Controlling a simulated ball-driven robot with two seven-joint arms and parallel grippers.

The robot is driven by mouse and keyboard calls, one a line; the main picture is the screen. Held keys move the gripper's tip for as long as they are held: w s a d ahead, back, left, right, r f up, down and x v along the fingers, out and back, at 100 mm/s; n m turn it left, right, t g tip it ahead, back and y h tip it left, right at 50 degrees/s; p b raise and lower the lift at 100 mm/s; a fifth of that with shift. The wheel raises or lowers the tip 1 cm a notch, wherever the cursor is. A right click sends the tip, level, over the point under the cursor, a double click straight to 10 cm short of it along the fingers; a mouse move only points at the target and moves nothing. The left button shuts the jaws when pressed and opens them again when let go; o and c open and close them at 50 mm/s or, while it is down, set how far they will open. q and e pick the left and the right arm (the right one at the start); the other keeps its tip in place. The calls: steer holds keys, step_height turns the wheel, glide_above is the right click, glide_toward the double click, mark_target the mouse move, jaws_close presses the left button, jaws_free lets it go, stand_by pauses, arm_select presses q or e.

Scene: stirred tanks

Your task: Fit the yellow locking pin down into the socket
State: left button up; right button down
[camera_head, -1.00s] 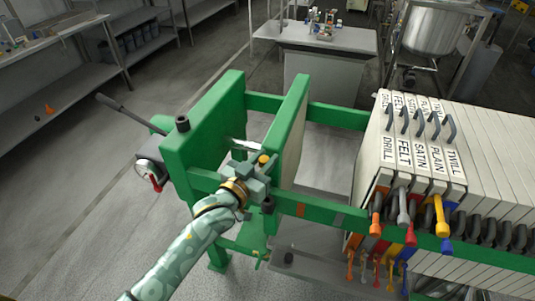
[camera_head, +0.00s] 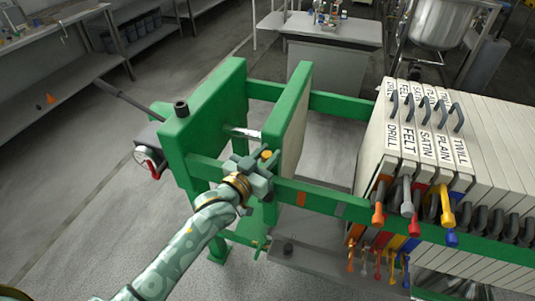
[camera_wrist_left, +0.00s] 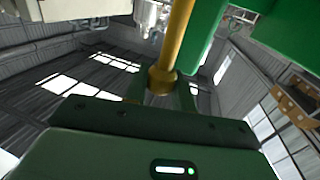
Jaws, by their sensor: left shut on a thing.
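My left gripper (camera_head: 262,168) is shut on the yellow locking pin (camera_head: 267,154), whose yellow top shows between the fingers in the head view. In the left wrist view the pin (camera_wrist_left: 180,38) is a long yellow shaft with a wider collar (camera_wrist_left: 161,80) by the fingers. The gripper is at the near green rail, by the lower near corner of the green moving plate (camera_head: 287,112). The socket cannot be made out; the gripper covers that part of the rail. Whether the pin's end touches anything is hidden. My right gripper is not in view.
White labelled plates (camera_head: 413,135) with handles and coloured taps fill the right of the frame. A grey drip tray (camera_head: 315,262) lies below the near rail.

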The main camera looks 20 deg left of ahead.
arm_select(q)
steer(key=shift+f+b, duration=2.45)
steer(key=shift+f, duration=1.15)
steer(key=o, duration=1.1)
steer(key=shift+c, duration=0.2)
steer(key=p+v, duration=0.2)
steer(key=v, duration=1.4)
steer(key=shift+p, duration=0.35)
steer(key=shift+s+a, duration=0.1)
steer(key=shift+s, duration=0.05)
